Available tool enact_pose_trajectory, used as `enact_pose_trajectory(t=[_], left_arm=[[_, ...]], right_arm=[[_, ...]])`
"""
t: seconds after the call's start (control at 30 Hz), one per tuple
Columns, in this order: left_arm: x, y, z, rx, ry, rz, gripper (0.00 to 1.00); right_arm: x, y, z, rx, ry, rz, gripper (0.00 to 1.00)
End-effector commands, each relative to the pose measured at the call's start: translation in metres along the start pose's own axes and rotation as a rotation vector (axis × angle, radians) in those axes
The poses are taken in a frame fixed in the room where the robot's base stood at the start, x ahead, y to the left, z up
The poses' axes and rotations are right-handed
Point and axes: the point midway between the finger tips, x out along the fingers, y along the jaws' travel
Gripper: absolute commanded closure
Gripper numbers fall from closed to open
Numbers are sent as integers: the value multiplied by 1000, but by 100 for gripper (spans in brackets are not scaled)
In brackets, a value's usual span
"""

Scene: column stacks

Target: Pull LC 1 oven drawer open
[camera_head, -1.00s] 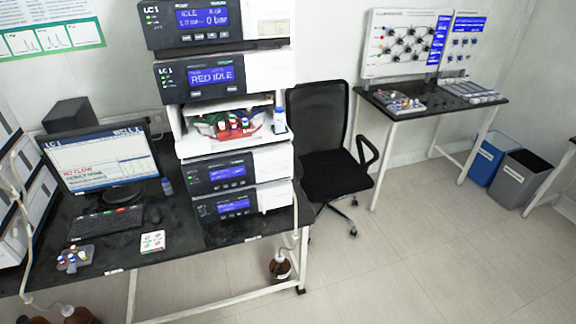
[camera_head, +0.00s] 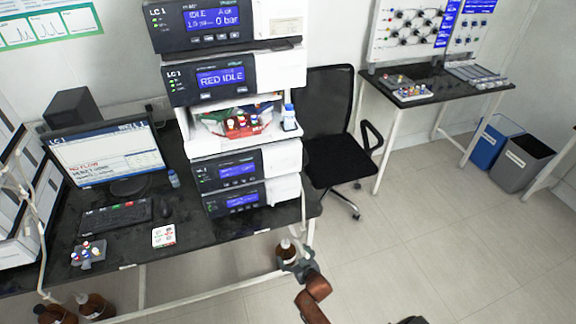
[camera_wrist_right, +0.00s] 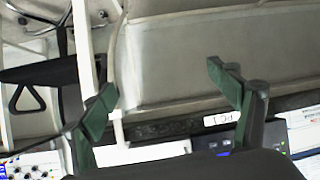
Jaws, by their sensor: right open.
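The LC 1 stack stands on the dark bench in the head view. Its lowest two units, an upper one (camera_head: 226,173) and a bottom one (camera_head: 233,200), have dark fronts with blue displays. I cannot read which one is the oven, and no drawer sticks out of either. My right gripper (camera_head: 297,262) is low in front of the bench, below and right of the stack, apart from it. In the right wrist view this gripper (camera_wrist_right: 160,80) is open and empty, with a bench-edge label (camera_wrist_right: 221,119) beyond the fingers. My left gripper is not in view.
A black chair (camera_head: 327,125) is right of the stack. The monitor (camera_head: 106,158), keyboard (camera_head: 116,216) and vial rack (camera_head: 88,254) are on the left of the bench.

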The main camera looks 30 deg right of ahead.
Motion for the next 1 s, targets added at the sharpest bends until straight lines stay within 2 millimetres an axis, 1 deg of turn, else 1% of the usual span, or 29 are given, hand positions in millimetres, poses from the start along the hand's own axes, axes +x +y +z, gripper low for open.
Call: enact_pose_trajectory(t=[0.03,0.07,0.1,0.17,0.2,0.3,0.33,0.4,0.43,0.5,0.57,0.7,0.77,0.9,1.0], left_arm=[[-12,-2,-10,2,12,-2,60],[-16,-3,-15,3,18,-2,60],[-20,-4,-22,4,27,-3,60],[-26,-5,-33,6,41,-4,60],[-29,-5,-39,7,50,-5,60],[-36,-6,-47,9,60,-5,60],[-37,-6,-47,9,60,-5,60],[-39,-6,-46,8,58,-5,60],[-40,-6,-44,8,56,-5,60],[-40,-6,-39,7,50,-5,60],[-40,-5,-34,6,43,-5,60],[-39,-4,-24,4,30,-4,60],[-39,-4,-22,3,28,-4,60],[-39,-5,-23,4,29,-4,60],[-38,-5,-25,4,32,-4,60]], right_arm=[[-9,8,-70,16,93,17,14],[-14,13,-103,27,140,27,14],[-23,20,-144,37,200,40,14],[-38,30,-200,54,283,58,14],[-49,35,-231,62,331,69,14],[-76,48,-293,80,429,91,14],[-82,51,-305,85,450,96,14],[-94,56,-328,92,488,106,14],[-98,58,-335,94,501,109,14],[-101,60,-345,97,517,113,14],[-99,61,-350,98,523,114,14],[-83,63,-360,98,523,113,14],[-74,65,-364,98,523,113,14],[-55,68,-375,98,523,113,14],[-45,69,-379,98,521,113,14]])
